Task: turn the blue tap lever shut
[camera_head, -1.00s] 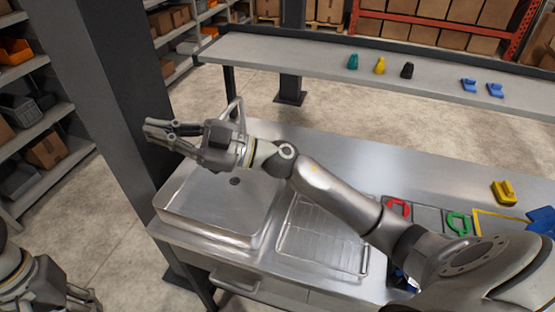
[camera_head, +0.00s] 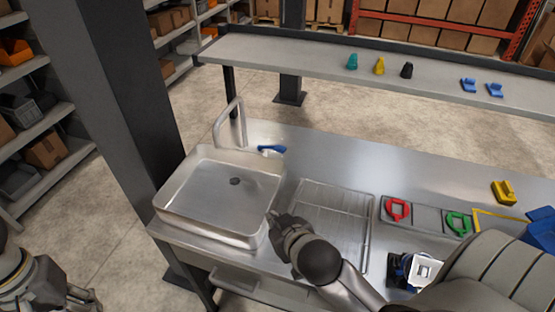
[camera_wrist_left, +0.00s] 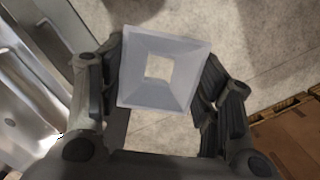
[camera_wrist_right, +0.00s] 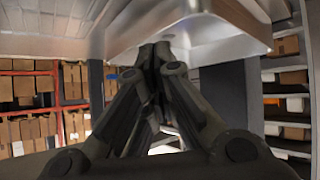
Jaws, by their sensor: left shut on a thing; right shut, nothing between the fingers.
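The blue tap lever (camera_head: 271,149) sits on the steel counter just right of the base of the curved tap (camera_head: 230,121), and points to the right. The tap arches over the back of the steel sink (camera_head: 167,205); I see no water stream. My right gripper (camera_head: 274,217) is at the sink's front right corner, well in front of the lever. It is shut and empty, and its fingers meet in the right wrist view (camera_wrist_right: 158,50).
A wire rack (camera_head: 325,215) lies right of the sink. Red (camera_head: 397,209) and green (camera_head: 458,223) handles, a yellow block (camera_head: 503,192) and a blue bin (camera_head: 541,230) are further right. A dark pillar (camera_head: 110,120) stands left of the sink. The counter behind the rack is clear.

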